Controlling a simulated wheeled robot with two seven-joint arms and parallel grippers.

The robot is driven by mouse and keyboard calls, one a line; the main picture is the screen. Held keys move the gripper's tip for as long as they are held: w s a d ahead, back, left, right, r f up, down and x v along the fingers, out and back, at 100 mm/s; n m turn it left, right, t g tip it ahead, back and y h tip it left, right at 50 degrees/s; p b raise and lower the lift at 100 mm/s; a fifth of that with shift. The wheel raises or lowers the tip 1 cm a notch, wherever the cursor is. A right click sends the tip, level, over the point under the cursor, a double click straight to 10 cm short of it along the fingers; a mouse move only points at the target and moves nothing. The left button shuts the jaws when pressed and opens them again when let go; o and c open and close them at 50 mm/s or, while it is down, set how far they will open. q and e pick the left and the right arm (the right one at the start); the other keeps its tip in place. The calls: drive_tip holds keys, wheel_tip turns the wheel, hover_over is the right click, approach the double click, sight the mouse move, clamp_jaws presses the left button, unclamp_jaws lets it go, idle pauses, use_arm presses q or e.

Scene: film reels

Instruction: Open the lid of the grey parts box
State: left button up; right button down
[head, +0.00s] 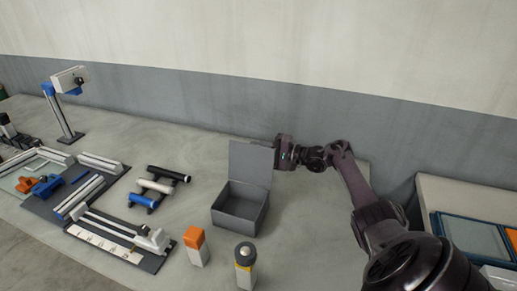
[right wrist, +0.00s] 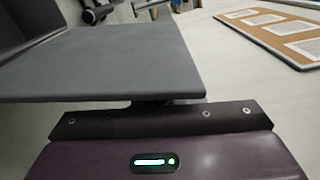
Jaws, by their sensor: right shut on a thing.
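The grey parts box (head: 240,222) stands on the table with its lid (head: 250,164) raised, close to upright. The inside of the box is visible and looks empty in the head view. My right gripper (head: 278,150) is at the right edge of the lid, shut on it. In the right wrist view the lid (right wrist: 115,62) shows as a flat grey panel just beyond the gripper body; the fingertips are mostly hidden by it. My left gripper is not in view.
A rack of rods (head: 158,187) and a dark fixture board (head: 95,200) lie to the left. A blue tray (head: 470,236) is at the right. The table behind the box is clear.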

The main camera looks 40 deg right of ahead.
drive_tip(key=c, duration=1.5)
unclamp_jaws()
drive_tip(key=shift+d, duration=0.1)
drive_tip(key=shift+s, duration=0.1)
drive_tip(key=v, duration=0.7)
drive_tip(key=shift+s+d+b, duration=0.2)
drive_tip(key=shift+s+b, duration=0.1)
drive_tip(key=shift+b, duration=0.1)
